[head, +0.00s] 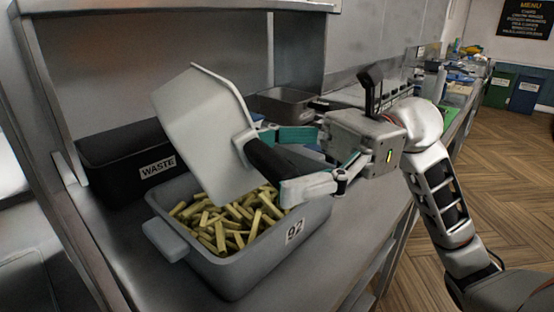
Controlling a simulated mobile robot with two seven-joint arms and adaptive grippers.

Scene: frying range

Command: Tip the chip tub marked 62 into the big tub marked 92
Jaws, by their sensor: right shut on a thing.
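The big grey tub marked 92 (222,272) stands on the steel counter and holds many chips (225,222). My right gripper (262,152) is shut on a light grey tub (200,125), at the dark handle on its right side. This tub is held steeply tilted above the big tub, its outer base towards the camera. Its inside and any number on it are hidden, so I cannot read a 62. Its lower edge overlaps the chips in the picture; I cannot tell if it touches them. My left gripper is not in view.
A black bin labelled WASTE (130,160) stands behind and left of the big tub. A metal pan (284,103) is at the back. The counter (350,228) is bare right of the big tub. Green and blue bins (525,95) stand far off.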

